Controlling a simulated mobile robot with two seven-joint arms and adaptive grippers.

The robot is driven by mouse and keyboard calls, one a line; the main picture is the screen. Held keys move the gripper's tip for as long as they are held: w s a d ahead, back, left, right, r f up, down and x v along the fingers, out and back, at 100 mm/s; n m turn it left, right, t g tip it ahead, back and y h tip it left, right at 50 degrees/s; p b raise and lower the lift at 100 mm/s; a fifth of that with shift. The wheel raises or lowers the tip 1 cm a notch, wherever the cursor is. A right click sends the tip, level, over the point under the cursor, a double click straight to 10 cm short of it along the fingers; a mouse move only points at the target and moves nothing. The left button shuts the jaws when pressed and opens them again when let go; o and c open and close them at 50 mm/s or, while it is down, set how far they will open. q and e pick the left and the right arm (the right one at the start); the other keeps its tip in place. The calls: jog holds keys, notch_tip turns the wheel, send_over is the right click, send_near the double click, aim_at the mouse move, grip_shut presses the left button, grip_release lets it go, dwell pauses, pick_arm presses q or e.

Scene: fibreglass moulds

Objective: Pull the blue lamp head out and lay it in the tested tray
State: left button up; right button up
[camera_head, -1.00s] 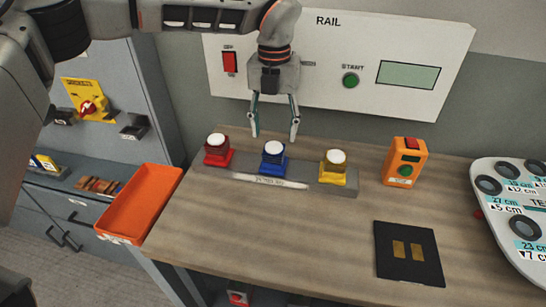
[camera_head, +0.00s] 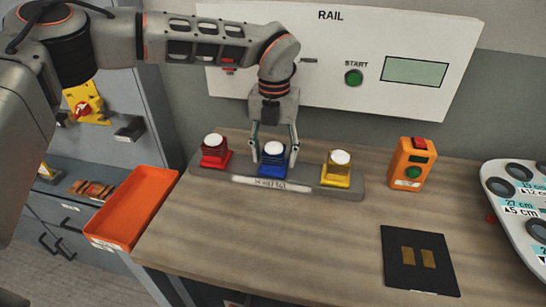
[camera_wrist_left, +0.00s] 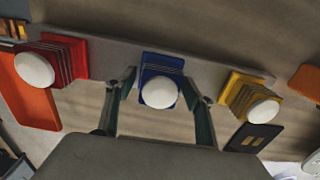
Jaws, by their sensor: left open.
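The blue lamp head (camera_head: 272,165), with a white round top, sits in the middle of the grey rail (camera_head: 307,183) on the bench. It also shows in the left wrist view (camera_wrist_left: 160,86). My left gripper (camera_head: 274,157) points down from above with its fingers on either side of the blue lamp head. In the left wrist view the open fingers (camera_wrist_left: 160,100) flank it with gaps showing. The orange tray (camera_head: 133,207) at the bench's left edge looks empty; its front label is too small to read. My right gripper is not seen.
A red lamp head (camera_head: 215,154) and a yellow one (camera_head: 337,170) stand close on either side on the rail. An orange handheld box (camera_head: 409,164), a black pad (camera_head: 419,259) and a white gauge board (camera_head: 515,205) are to the right. The bench front is clear.

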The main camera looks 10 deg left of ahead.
aim_at(274, 145)
pick_arm(q)
jog(key=shift+p, duration=0.45)
dwell(1.2)
jog(key=c, duration=1.5)
jog(key=shift+r, duration=0.1)
jog(key=shift+r+p, duration=0.3)
jog(key=shift+p, duration=0.05)
jog(key=shift+r+p, duration=1.2)
jog(key=shift+r, duration=0.45)
jog(key=shift+r+p, duration=0.65)
jog(key=shift+r, duration=0.3)
